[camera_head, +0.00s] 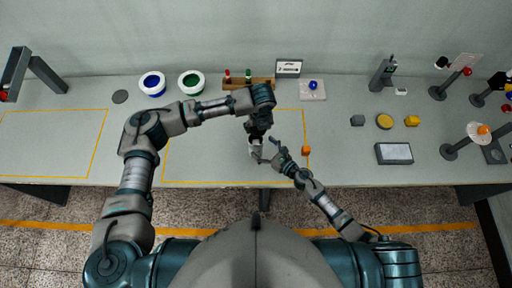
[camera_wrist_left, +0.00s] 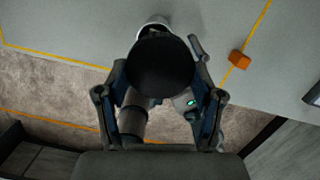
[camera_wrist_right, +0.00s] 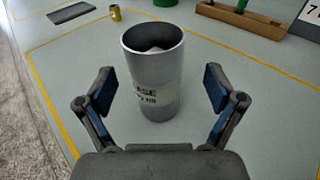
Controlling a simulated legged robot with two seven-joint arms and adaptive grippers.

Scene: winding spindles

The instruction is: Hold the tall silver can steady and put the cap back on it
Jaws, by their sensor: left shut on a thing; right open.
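The tall silver can (camera_wrist_right: 152,80) stands upright on the table with an open, uncapped top in the right wrist view. In the head view the can (camera_head: 255,146) is partly hidden by my grippers. My left gripper (camera_head: 258,134) is above it, shut on the dark round cap (camera_wrist_left: 163,66), which hides most of the can in the left wrist view. Only a pale rim (camera_wrist_left: 155,23) shows behind the cap. My right gripper (camera_wrist_right: 160,86) is open, low beside the can, with a finger on either side of it in the picture and gaps to both.
An orange block (camera_head: 306,150) lies right of the can. A wooden rack (camera_head: 249,83) with small pegs, blue (camera_head: 152,84) and green (camera_head: 191,82) bowls and a sign (camera_head: 288,68) stand behind. The front table edge is close.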

